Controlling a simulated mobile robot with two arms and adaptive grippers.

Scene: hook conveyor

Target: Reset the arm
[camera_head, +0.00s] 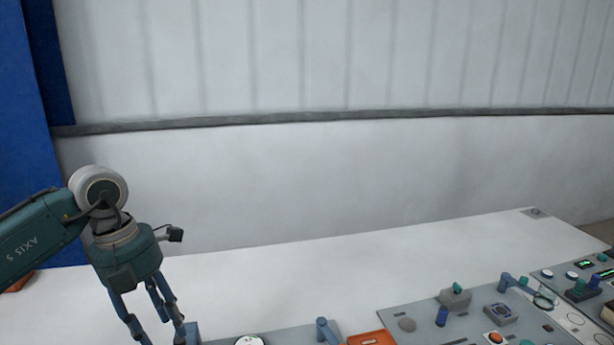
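My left arm comes in from the left, and its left gripper (156,330) points down over the left part of the white table (290,285). Its two blue-grey fingers are spread apart with a gap between them, and I see nothing held. The lowest part of the fingers is close to the bottom edge of the view. A small blue block (193,334) shows right beside the fingers; I cannot tell if they touch. My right gripper is not in view.
Grey control panels (415,312) with buttons, knobs and levers line the table's front from centre to right. An orange tray (371,338) sits at bottom centre. A blue pillar (22,130) stands at left.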

